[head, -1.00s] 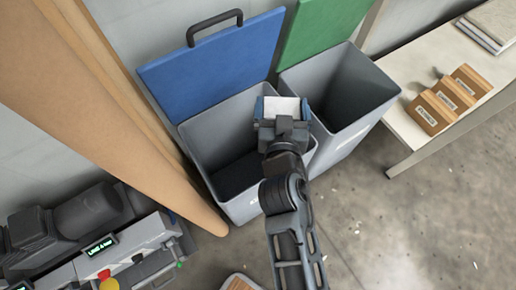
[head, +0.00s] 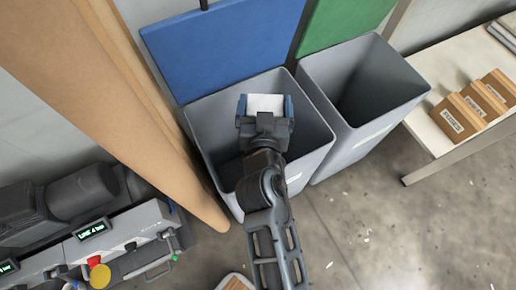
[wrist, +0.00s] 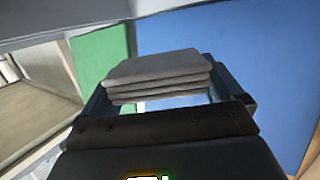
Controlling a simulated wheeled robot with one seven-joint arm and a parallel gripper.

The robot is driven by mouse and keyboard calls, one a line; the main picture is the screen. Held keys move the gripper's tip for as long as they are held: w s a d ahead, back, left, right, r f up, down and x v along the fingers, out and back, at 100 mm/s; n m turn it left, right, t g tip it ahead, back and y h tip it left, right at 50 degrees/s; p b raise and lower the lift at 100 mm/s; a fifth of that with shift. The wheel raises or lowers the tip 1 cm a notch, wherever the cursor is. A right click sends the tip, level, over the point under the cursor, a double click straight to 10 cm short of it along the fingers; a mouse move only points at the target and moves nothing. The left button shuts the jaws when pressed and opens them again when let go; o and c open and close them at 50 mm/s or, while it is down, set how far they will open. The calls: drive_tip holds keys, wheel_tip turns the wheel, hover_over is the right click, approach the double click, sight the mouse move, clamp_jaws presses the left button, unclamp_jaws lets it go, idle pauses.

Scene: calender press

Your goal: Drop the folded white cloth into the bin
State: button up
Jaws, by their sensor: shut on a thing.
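The folded white cloth (head: 265,103) is between the fingers of my gripper (head: 265,107), which is shut on it. In the wrist view the cloth (wrist: 157,76) shows as a stack of folded layers between the fingers. In the head view my gripper is over the open mouth of the grey bin (head: 313,143) with the raised blue lid (head: 220,48). A second grey bin (head: 345,150) with a raised green lid (head: 345,20) stands to its right. The gripper's height above the rim is hard to tell. My arm hides part of the blue-lidded bin's inside.
A pale table (head: 440,140) with several cardboard-coloured boxes (head: 458,117) stands at the right. A tall brown roll or panel (head: 120,90) stands close to the bin's left. A machine with a small display (head: 92,230) is at the lower left. Bare floor lies at the lower right.

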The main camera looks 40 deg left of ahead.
drive_tip(key=shift+f, duration=0.15)
drive_tip(key=o, duration=0.7)
wheel_tip(320, 180, up, 4)
drive_tip(key=shift+r+p, duration=0.2)
drive_tip(key=shift+p, duration=0.95)
drive_tip(key=d+r+p, duration=0.1)
drive_tip(key=d+r, duration=0.1)
drive_tip(key=d, duration=0.2)
drive_tip(key=d+r+p, duration=0.2)
drive_tip(key=d, duration=0.1)
drive_tip(key=d+r+p, duration=0.2)
drive_tip(key=d, duration=0.2)
drive_tip(key=shift+d+r, duration=0.3)
drive_tip(key=shift+d, duration=0.05)
